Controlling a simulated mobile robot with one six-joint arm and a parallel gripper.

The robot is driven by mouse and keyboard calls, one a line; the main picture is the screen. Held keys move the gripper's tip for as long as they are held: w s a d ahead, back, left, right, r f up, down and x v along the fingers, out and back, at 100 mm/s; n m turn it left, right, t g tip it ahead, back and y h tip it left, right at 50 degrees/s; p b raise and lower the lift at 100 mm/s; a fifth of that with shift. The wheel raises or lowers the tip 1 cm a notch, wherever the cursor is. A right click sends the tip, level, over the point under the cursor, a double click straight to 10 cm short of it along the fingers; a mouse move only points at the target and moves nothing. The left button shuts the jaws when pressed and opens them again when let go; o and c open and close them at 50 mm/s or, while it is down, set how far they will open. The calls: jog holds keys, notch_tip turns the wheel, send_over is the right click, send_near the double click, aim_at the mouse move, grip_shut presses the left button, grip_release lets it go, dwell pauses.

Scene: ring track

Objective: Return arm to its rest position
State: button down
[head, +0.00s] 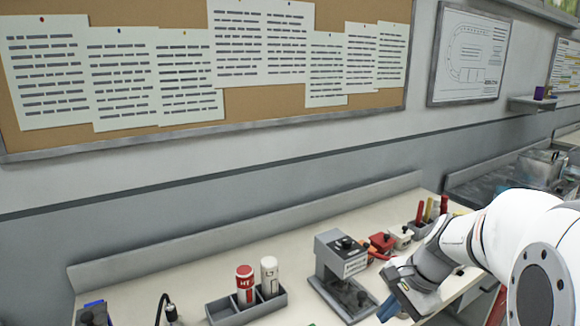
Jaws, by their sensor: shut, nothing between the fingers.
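My white arm reaches in from the right edge over the workbench (215,265). It ends in my gripper (390,306), which points down and left near the bench's front edge at the bottom of the view. The gripper is shut, with nothing seen held in it. A blue part shows at its tip, and the fingers are small and partly cut off from clear view. The gripper is just right of a grey bench device (340,262) with a black knob and a label. I cannot tell whether they touch.
A grey holder (238,312) carries a red and a white bottle. Red and white devices (382,243) and a cup of coloured tools (424,226) stand behind the wrist. A pinboard (180,135) hangs on the wall. The bench's back left is clear.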

jog(key=s+a+r+n+t+h, duration=0.1)
jog(key=s+a+n+h, duration=0.3)
jog(key=s+n, duration=0.8)
jog(key=shift+s+a+r+n, duration=0.2)
jog(key=shift+a+r+n, duration=0.1)
jog(key=shift+a+r, duration=0.1)
dwell(0.6)
